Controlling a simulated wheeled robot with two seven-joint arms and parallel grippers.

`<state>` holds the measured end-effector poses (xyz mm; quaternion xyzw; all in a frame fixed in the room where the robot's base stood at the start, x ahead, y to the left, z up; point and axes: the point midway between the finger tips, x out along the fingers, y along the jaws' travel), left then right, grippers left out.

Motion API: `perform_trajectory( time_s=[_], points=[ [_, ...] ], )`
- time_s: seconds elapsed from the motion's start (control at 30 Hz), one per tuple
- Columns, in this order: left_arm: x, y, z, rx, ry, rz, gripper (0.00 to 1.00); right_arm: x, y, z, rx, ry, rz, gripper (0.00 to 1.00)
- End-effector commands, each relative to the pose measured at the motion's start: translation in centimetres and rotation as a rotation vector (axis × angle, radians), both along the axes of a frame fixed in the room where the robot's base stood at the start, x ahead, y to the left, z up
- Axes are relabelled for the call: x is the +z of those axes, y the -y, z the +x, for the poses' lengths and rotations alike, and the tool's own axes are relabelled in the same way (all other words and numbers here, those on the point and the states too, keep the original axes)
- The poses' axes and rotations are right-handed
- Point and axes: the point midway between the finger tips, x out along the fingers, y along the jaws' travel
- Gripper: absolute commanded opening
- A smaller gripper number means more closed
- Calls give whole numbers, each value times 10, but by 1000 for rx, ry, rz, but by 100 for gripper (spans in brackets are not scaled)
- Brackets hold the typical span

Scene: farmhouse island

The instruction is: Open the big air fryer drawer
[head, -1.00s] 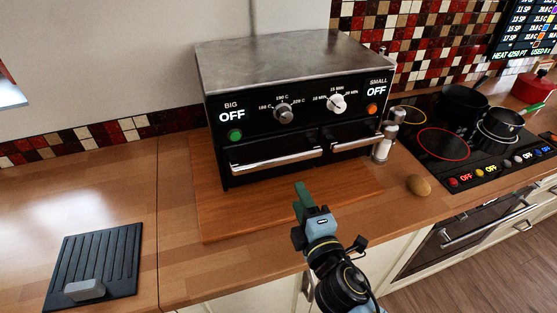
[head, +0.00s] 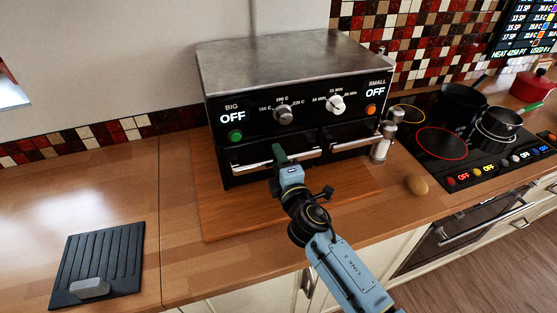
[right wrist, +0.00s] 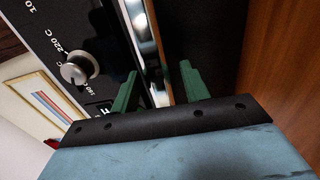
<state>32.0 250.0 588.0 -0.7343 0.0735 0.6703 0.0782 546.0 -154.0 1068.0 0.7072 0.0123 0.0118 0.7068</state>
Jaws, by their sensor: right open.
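The air fryer (head: 290,62) is a black box with a steel top, standing on a wooden board. Its big drawer (head: 240,157) is the wide left one, under the BIG OFF label, and looks shut. A long silver handle (head: 303,156) runs across it. My left gripper is not in view.
The small drawer handle (head: 357,144) is to the right. Salt and pepper shakers (head: 381,148) and a brown egg-shaped object (head: 417,185) stand near the hob (head: 440,143). The wooden counter (head: 110,185) on the left is mostly clear around a dark ridged plate (head: 98,262).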

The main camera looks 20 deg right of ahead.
Motion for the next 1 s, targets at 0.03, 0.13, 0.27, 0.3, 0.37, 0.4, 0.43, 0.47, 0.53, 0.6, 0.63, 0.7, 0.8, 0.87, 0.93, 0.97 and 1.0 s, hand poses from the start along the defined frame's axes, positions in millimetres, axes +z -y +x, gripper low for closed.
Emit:
perform_trajectory(
  time_s=[0.03,0.13,0.27,0.3,0.37,0.4,0.43,0.47,0.53,0.6,0.63,0.7,0.8,0.87,0.93,0.97,1.0],
  points=[
    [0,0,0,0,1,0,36,0,0,1,0,1,0,45],
    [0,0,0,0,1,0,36,0,0,2,0,1,0,45],
    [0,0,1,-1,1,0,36,0,0,1,0,1,0,45],
    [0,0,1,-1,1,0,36,0,0,1,0,1,0,40],
    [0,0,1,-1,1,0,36,0,0,1,0,1,0,32],
    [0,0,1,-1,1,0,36,0,0,1,0,1,0,27],
    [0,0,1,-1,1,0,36,0,0,1,0,1,0,23],
    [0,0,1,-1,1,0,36,0,0,1,0,0,0,19],
    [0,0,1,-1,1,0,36,0,0,1,0,0,0,10],
    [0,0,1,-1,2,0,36,0,0,1,0,0,-1,1],
    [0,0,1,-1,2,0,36,0,0,1,0,0,-1,0],
    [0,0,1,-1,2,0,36,0,0,1,0,0,-1,0],
    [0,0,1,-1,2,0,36,0,0,1,0,0,-1,0],
    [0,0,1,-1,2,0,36,0,0,0,0,0,-1,0],
    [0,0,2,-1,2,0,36,0,0,-2,0,-1,-1,0],
    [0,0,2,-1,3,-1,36,-1,0,-3,0,-1,-1,0],
    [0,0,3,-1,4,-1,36,-1,0,-5,0,-2,-1,0]
  ],
)
